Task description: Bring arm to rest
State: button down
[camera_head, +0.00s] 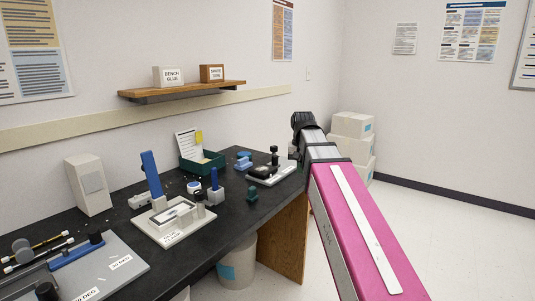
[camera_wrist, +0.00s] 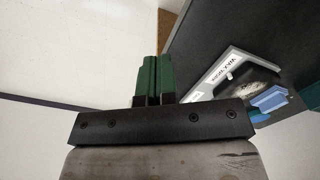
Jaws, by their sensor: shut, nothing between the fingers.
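My gripper (camera_wrist: 156,62) shows in the wrist view with its two green fingers side by side, shut and empty. Beyond the fingers are pale floor and wall on the left and the dark bench on the right. In the head view my arm, with its pink link, reaches from the bottom right up past the bench's right end. My gripper cannot be made out clearly there.
The dark bench (camera_head: 120,218) holds several fixtures, a green bin (camera_head: 203,164) and a white labelled tray (camera_wrist: 222,77) near its right end. Stacked white boxes (camera_head: 353,124) stand behind my arm. A shelf (camera_head: 185,90) hangs above. Floor at right is clear.

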jog(key=s+d+f, duration=0.2)
jog(key=s+f, duration=0.1)
jog(key=f, duration=0.8)
jog(key=s+d+f, duration=0.2)
jog(key=s+f, duration=0.2)
jog(key=f, duration=0.8)
jog(key=s+d+f+n, duration=0.1)
jog(key=s+f, duration=0.3)
jog(key=f, duration=0.8)
jog(key=shift+s+d, duration=0.2)
jog(key=shift+d, duration=0.7)
